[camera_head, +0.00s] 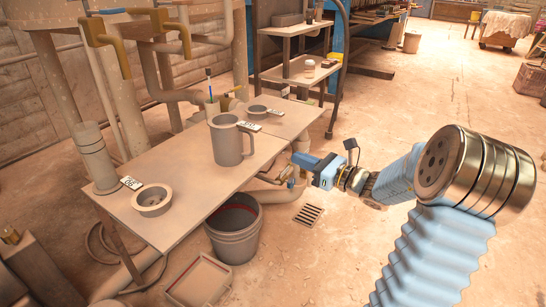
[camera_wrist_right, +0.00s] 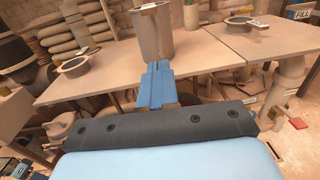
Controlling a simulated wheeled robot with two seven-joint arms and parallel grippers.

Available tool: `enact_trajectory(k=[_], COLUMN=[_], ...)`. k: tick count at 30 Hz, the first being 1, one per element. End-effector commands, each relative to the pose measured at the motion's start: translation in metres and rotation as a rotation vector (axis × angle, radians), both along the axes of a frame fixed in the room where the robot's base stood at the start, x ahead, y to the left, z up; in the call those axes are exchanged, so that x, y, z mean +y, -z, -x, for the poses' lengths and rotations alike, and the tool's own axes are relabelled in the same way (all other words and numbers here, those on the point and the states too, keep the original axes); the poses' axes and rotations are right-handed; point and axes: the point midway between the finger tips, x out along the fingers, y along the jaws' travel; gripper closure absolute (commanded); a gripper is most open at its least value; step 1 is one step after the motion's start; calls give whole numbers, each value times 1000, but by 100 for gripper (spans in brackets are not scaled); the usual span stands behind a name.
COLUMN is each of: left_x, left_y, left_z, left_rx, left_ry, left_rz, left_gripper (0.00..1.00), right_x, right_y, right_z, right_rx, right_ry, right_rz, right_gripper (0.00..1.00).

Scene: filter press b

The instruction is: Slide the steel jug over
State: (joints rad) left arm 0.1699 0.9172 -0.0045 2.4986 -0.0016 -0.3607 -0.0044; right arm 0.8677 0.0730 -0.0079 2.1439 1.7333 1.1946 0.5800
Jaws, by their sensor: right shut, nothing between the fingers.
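The steel jug (camera_head: 227,145), grey with a handle on its right side, stands upright on the table (camera_head: 181,205) near the front edge. It also shows in the right wrist view (camera_wrist_right: 155,38), straight beyond my fingers. My right gripper (camera_head: 294,169) is shut and empty, to the right of the jug and apart from it, by the table's right side. Its blue fingers show closed together in the right wrist view (camera_wrist_right: 157,72). My left gripper is not in view.
A shallow round dish (camera_head: 152,201) and a tall grey cylinder (camera_head: 94,158) stand on the table's left part. Another dish (camera_head: 257,112) and a cup with a brush (camera_head: 212,106) are behind the jug. A bucket (camera_head: 234,235) stands on the floor below the table edge.

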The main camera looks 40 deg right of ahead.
Motion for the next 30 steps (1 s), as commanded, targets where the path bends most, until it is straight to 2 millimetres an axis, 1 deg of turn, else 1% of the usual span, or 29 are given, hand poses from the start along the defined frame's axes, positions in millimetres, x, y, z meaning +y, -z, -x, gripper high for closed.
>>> enact_trajectory(k=[5,12,18,21,24,30], left_x=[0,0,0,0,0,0], left_y=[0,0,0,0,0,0], left_z=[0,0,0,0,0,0], left_rx=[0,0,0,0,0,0], left_ry=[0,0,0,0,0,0], left_rz=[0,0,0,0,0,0], left_gripper=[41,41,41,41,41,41], right_x=[10,27,38,41,43,44], right_y=[1,2,2,1,2,2], right_z=[-26,-76,-109,-120,-125,-128], right_rx=[2,3,3,3,5,5], right_ry=[-5,-7,-5,-5,-4,-4], right_rz=[-2,-1,-1,0,1,2], right_gripper=[100,100,100,100,100,100])
